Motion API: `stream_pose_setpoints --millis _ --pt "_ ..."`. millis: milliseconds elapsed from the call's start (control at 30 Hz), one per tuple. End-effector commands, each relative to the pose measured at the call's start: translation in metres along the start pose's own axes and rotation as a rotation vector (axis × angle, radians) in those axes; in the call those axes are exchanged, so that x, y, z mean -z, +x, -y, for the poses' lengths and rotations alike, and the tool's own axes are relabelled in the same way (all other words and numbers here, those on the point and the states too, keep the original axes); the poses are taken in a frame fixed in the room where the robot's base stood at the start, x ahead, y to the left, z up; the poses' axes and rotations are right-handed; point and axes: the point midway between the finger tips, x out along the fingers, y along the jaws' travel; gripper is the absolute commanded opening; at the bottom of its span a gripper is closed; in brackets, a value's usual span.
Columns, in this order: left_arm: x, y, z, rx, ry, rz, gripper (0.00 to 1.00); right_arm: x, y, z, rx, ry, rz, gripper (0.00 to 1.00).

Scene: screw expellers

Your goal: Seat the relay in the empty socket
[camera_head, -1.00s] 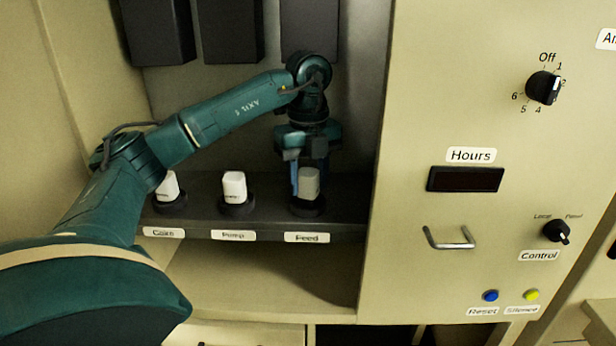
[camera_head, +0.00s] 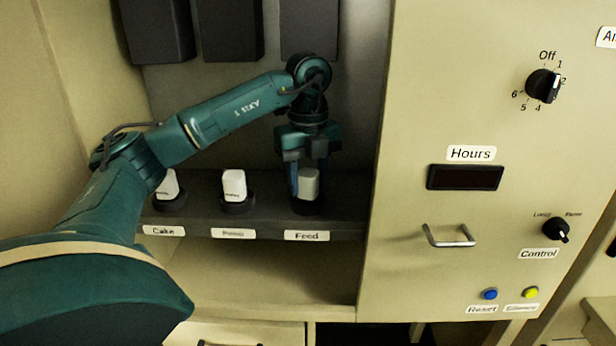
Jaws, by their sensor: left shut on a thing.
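A pale grey-white relay (camera_head: 309,184) stands upright at the round black Feed socket (camera_head: 308,207), on the right of the dark shelf. My left gripper (camera_head: 308,180) points down over it, its blue fingers shut on the relay's sides. The relay's base meets the socket; I cannot tell whether it is fully down. Two more white relays stand in their sockets to the left: one in the Pump socket (camera_head: 237,204) and one in the Cake socket (camera_head: 170,202). My right gripper is not in view.
Dark boxes (camera_head: 232,30) hang on the back wall above the shelf (camera_head: 270,215). The cabinet's side wall stands close on the left. On the right is a panel with a display (camera_head: 465,178), a handle (camera_head: 449,237), knobs and buttons. A drawer (camera_head: 245,334) is below.

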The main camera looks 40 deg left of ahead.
Motion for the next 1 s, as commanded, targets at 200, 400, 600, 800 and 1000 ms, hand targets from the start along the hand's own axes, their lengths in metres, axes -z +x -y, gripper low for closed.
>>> stream_pose_setpoints --millis 200,400,600,800,1000 --pt "0.000 0.005 0.000 0.001 0.000 0.000 0.19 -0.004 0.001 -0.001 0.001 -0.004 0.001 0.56" --pt "0.000 0.007 0.000 0.001 0.000 0.000 0.46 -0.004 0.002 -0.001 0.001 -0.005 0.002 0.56" --pt "0.000 0.007 0.000 0.000 0.000 0.000 0.52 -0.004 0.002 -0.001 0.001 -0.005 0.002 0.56" --pt "0.000 0.000 0.000 0.000 0.000 0.000 0.52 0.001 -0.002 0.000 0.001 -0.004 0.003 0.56" --pt "0.000 -0.017 0.000 -0.001 0.000 0.000 0.52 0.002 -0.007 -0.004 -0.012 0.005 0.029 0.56"
